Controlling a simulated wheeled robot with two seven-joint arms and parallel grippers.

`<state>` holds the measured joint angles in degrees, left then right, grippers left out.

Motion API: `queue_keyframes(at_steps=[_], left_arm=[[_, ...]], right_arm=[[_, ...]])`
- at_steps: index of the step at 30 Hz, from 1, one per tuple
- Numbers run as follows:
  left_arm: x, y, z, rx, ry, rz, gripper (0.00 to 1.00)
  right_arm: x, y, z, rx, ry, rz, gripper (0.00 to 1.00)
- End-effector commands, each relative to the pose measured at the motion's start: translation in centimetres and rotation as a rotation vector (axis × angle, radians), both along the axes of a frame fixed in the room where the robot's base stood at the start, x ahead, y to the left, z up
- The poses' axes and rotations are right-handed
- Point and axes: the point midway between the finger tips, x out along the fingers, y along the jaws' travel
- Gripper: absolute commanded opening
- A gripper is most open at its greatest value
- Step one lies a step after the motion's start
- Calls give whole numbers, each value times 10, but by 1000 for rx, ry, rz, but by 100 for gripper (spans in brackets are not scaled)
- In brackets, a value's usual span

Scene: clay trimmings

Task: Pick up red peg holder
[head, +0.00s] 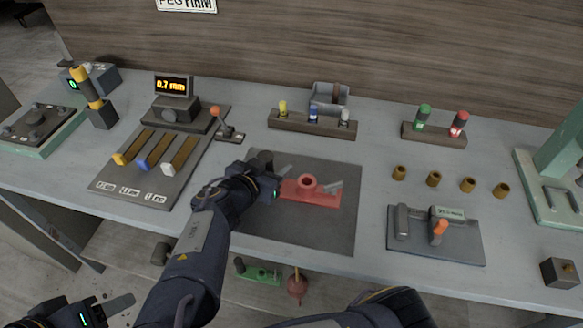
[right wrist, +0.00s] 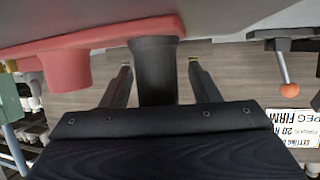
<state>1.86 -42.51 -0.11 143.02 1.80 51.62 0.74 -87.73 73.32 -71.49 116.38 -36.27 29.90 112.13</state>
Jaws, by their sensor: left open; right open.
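The red peg holder (head: 312,196) lies on the dark mat (head: 300,232) in the middle of the table. It has a flat base and a raised round socket. In the right wrist view its red body (right wrist: 80,55) fills the upper left, and a black cylinder (right wrist: 155,72) is at its end. My right gripper (head: 274,172) is at the left end of the holder and hides that end. Its open fingers are on either side of the black cylinder, with gaps visible. My left gripper (head: 112,304) is open and empty at the lower left, away from the table.
A rack with yellow, blue and white bottles (head: 312,123) stands behind the mat. A grey board with slides (head: 150,170) is to the left. Several brown rings (head: 433,179) and a grey plate with an orange lever (head: 440,232) are to the right.

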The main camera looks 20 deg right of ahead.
Motion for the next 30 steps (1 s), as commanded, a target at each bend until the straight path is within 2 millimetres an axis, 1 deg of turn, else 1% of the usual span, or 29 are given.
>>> queue_keyframes(at_steps=[9,11,22,30], left_arm=[[0,0,0,0,-1,0,55],[0,0,0,0,-1,0,55],[0,0,0,0,0,0,55],[0,0,0,0,0,0,55]], right_arm=[[-3,-1,-2,0,0,1,56],[-3,-1,-2,0,0,1,49],[-3,-1,-2,0,0,1,1],[-2,-1,-1,-1,0,1,0]])
